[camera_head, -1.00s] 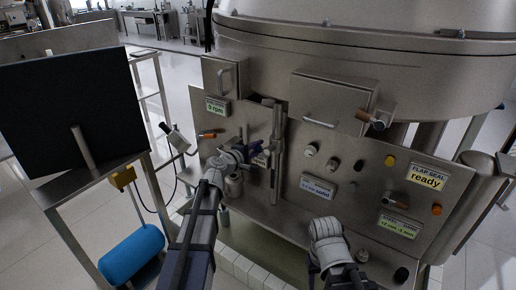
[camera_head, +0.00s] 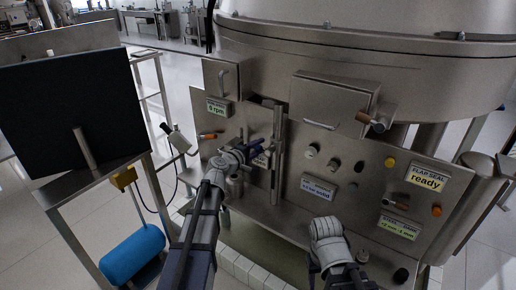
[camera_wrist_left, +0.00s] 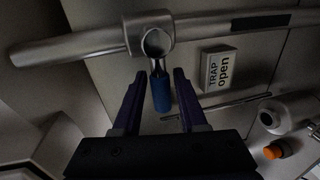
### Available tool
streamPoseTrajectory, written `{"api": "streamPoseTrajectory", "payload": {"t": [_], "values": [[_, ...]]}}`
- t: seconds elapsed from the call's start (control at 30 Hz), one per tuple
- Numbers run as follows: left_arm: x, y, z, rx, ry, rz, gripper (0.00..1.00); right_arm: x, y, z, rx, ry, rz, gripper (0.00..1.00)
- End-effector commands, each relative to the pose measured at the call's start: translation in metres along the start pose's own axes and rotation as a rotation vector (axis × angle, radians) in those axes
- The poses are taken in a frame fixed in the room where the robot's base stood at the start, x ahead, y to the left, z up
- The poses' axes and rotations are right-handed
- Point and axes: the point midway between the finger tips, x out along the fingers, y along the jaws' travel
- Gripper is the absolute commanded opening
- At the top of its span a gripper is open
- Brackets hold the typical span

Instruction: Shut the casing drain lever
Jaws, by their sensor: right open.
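A lever with a blue handle (camera_wrist_left: 161,93) hangs from a round metal fitting (camera_wrist_left: 157,42) on a horizontal pipe in the left wrist view. A sign reading "TRAP open" (camera_wrist_left: 217,70) is to its right. No casing drain label is readable. My left gripper (camera_wrist_left: 159,78) is open, its two dark fingers on either side of the blue handle with gaps showing. In the head view my left gripper (camera_head: 252,150) is close to the panel beside a vertical bar (camera_head: 277,155), and the lever is hard to make out. My right gripper (camera_head: 327,232) is low in front of the panel; its fingers are unclear.
The steel machine panel carries orange-handled levers (camera_head: 375,121), knobs (camera_head: 312,150), a "ready" sign (camera_head: 425,179) and a box with a handle (camera_head: 330,104). A black screen (camera_head: 70,115) on a stand and a blue cylinder (camera_head: 132,256) are at the left. Floor shows between stand and machine.

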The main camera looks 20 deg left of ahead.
Motion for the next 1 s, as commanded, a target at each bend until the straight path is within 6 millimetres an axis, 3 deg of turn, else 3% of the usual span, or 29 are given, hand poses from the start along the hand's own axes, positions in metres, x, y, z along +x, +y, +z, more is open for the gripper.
{"api": "streamPoseTrajectory", "payload": {"t": [0.13,0.47,1.0], "values": [[0.0,0.0,0.0,-0.001,0.0,0.0,0.57,0.0,0.0,0.0,0.0,0.0,0.0,0.5],[-0.004,0.0,0.0,-0.002,0.0,0.0,0.57,-0.001,0.0,0.0,0.0,0.0,0.0,0.5],[-0.076,0.001,0.001,-0.002,0.001,0.0,0.57,-0.015,0.001,0.001,0.0,0.0,0.0,0.5]]}}
